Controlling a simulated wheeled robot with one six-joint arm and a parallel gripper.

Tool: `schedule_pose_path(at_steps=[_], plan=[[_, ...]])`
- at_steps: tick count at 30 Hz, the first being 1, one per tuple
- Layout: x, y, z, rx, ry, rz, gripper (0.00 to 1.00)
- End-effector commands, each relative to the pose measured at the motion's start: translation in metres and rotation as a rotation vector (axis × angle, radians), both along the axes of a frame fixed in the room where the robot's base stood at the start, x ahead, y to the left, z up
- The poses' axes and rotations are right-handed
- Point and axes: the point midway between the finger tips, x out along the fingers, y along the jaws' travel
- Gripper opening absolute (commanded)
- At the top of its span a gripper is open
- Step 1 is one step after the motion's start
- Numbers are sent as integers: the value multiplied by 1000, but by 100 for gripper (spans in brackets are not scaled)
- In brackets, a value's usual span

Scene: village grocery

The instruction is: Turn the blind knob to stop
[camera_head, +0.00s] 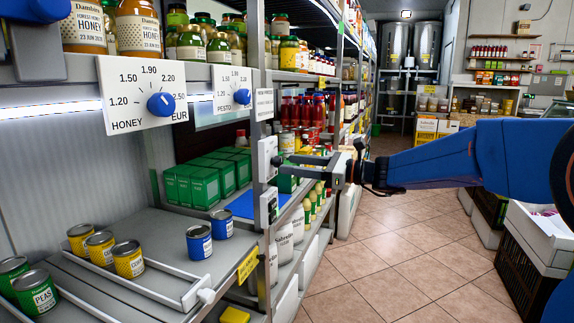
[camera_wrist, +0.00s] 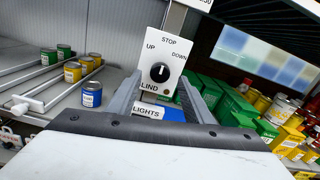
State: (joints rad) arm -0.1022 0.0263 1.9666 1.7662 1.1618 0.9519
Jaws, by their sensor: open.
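The blind knob (camera_wrist: 159,72) is a round black knob with a white mark, on a white plate (camera_wrist: 166,55) lettered UP, STOP, DOWN and BLIND. The mark appears to point roughly upward, but it is too small to read its exact setting. In the head view the plate (camera_head: 267,158) is edge-on, on the shelf post, and its knob cannot be made out. My gripper (camera_head: 288,161) reaches toward it from the right. In the wrist view my gripper (camera_wrist: 160,84) is open and empty, its fingers to either side of the knob. Contact cannot be told.
A LIGHTS plate (camera_wrist: 148,112) lies just below; its switch box (camera_head: 269,205) shows in the head view. A honey price dial (camera_head: 160,104) is at left. Cans (camera_head: 199,242) stand on the lower shelf, green boxes (camera_head: 206,180) behind. The tiled aisle (camera_head: 400,260) is open.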

Motion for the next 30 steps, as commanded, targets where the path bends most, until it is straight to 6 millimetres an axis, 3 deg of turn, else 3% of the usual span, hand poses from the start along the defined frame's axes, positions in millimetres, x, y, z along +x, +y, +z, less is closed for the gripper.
schedule_pose_path(at_steps=[18, 24, 30], plan=[[-37, -105, 0, 0, 0, -4, 47], [-45, -126, 0, 0, -1, -1, 47], [-49, -134, 0, 0, 0, -1, 47]])
